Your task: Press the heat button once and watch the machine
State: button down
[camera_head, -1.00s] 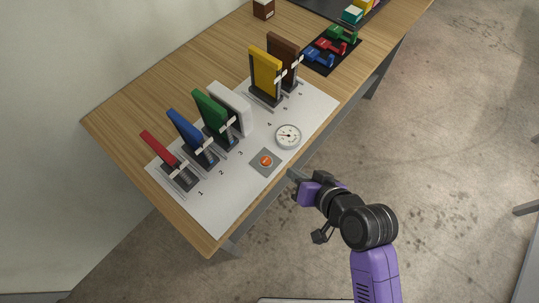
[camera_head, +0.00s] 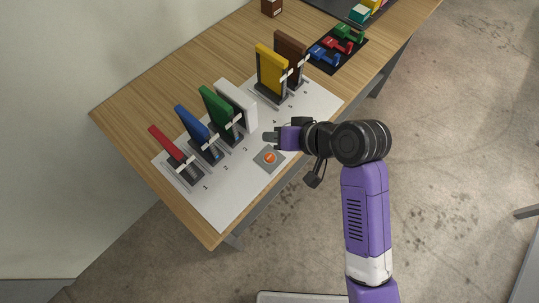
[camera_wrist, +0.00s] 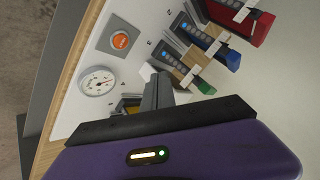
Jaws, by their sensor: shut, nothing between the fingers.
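The orange heat button (camera_head: 270,158) sits on a grey square plate on the white sheet near the table's front edge. In the wrist view the button (camera_wrist: 120,41) is unobstructed. The machine is a row of coloured upright panels on dark bases, among them the red panel (camera_head: 164,141), the green panel (camera_head: 216,114) and the yellow panel (camera_head: 271,70). My gripper (camera_head: 268,137) is shut and empty. It hangs over the sheet, just above the button in the head view, apart from it. The dial gauge (camera_wrist: 98,81) shows in the wrist view; my gripper hides it in the head view.
Small blue, red and green clamp-like pieces (camera_head: 336,47) lie on a black mat at the table's right. A brown box (camera_head: 272,7) stands at the back. The wooden table (camera_head: 140,95) is bare along its back left.

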jog(key=b, duration=0.6)
send_over(273, 159)
notch_tip(273, 159, down, 7)
jog(key=shift+r, duration=0.15)
jog(key=shift+f+b, duration=0.3)
jog(key=shift+f, duration=0.65)
dwell(0.8)
jog(key=shift+a+f, duration=0.1)
jog(key=shift+f, duration=0.3)
jog(key=shift+f, duration=0.5)
dwell(0.8)
jog(key=shift+r+p, duration=0.85)
jog(key=shift+r, duration=0.1)
notch_tip(273, 159, up, 5)
jog(key=p, duration=0.4)
jog(key=shift+p, duration=0.4)
